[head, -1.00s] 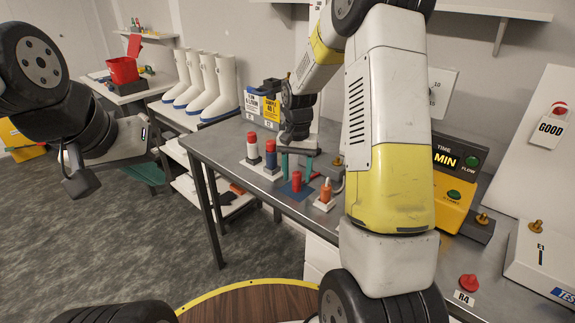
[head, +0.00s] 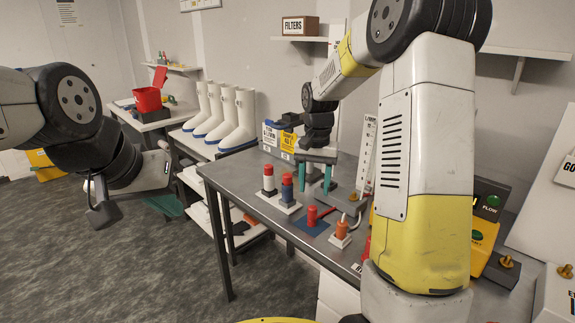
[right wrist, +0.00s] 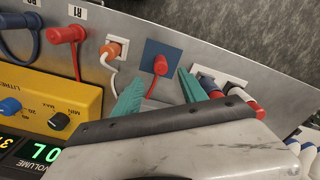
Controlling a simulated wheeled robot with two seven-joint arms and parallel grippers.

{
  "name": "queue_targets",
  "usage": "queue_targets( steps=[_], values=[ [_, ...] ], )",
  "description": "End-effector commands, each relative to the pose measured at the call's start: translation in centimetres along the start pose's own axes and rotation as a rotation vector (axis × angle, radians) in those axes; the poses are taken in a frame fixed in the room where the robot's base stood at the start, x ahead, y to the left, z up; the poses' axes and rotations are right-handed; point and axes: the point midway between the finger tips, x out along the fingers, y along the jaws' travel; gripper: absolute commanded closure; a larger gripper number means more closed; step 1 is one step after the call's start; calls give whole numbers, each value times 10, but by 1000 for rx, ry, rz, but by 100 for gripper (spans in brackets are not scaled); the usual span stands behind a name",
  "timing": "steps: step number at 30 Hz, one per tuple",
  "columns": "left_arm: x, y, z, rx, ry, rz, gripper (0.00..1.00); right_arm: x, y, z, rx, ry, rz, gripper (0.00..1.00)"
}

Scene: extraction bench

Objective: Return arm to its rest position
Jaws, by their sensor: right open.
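My right arm (head: 425,130) reaches over the metal bench. Its gripper (head: 318,183) points down with two teal fingers apart and nothing between them, above and behind a red plug (head: 312,214) on a blue square. In the right wrist view the open teal fingers (right wrist: 158,92) stand either side of the line to that red plug (right wrist: 160,66), clear of it. My left arm is at the left edge, and its grey gripper (head: 102,212) hangs over the floor, away from the bench; its fingers are not clear.
Red-and-white (head: 268,180) and red-and-blue (head: 287,190) capped pieces and an orange plug (head: 341,229) stand near the right gripper. Labelled containers (head: 285,138) and an upright scale (head: 365,150) are behind. A yellow control box (right wrist: 45,100) is close by. Floor at left is free.

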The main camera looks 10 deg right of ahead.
Motion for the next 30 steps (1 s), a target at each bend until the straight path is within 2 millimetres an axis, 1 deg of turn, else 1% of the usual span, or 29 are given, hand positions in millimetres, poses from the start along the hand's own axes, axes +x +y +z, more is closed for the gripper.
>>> queue_targets(
  steps=[1,2,5,6,8,9,11,12,15,18,22,24,26,30],
  values=[
    [0,0,0,0,0,0,100,-13,2,7,-12,19,-15,50],
    [0,0,0,0,0,0,100,-21,4,12,-23,31,-26,50],
    [0,0,0,0,0,0,100,-51,11,36,-71,83,-66,50],
    [0,0,0,0,0,0,100,-63,15,48,-93,108,-86,50],
    [0,0,0,0,0,0,100,-80,20,67,-128,145,-111,50],
    [0,0,0,0,0,0,100,-89,24,79,-151,169,-128,50],
    [0,0,0,0,0,0,100,-101,30,98,-185,208,-152,50],
    [0,0,0,0,0,0,100,-108,34,111,-208,234,-166,50],
    [0,0,0,0,0,0,100,-121,43,144,-264,302,-201,50],
    [0,0,0,0,0,0,100,-128,51,174,-316,367,-231,50],
    [0,0,0,0,0,0,100,-130,59,204,-371,436,-256,50],
    [0,0,0,0,0,0,100,-129,61,215,-391,464,-265,50],
    [0,0,0,0,0,0,100,-128,63,221,-405,479,-269,50],
    [0,0,0,0,0,0,100,-127,64,226,-416,493,-273,50]
  ],
)
